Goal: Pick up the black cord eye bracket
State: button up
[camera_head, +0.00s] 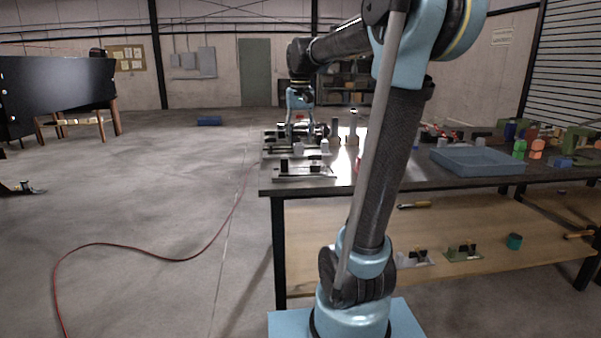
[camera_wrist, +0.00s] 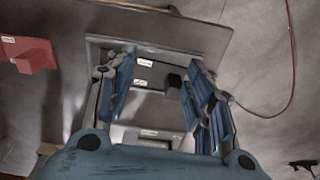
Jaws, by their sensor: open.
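My gripper (camera_wrist: 160,90) points down over the table end, its blue-padded fingers spread apart, with nothing clearly held between them. A small black piece (camera_wrist: 175,80) shows between the fingers, nearer the right one, beside labelled grey plates; it may be the black cord eye bracket, but its shape is too small to tell. In the head view my gripper (camera_head: 301,131) is low over the left end of the table. Grey plates with small upright dark parts (camera_head: 284,165) sit there, partly hidden behind the gripper and arm.
The metal table (camera_head: 345,180) has its left edge close to the fixtures. A red block (camera_wrist: 36,56) lies left of the gripper in the wrist view. A blue tray (camera_head: 478,161) and several coloured parts stand further right. A red cable (camera_head: 150,250) lies on the floor.

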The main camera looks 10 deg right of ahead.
notch_tip(320, 180, up, 4)
send_over(285, 158)
jog(key=shift+g, duration=0.3)
jog(key=f, duration=1.7)
jog(key=shift+w+f, duration=0.15)
jog(key=shift+w, duration=0.1)
grip_shut()
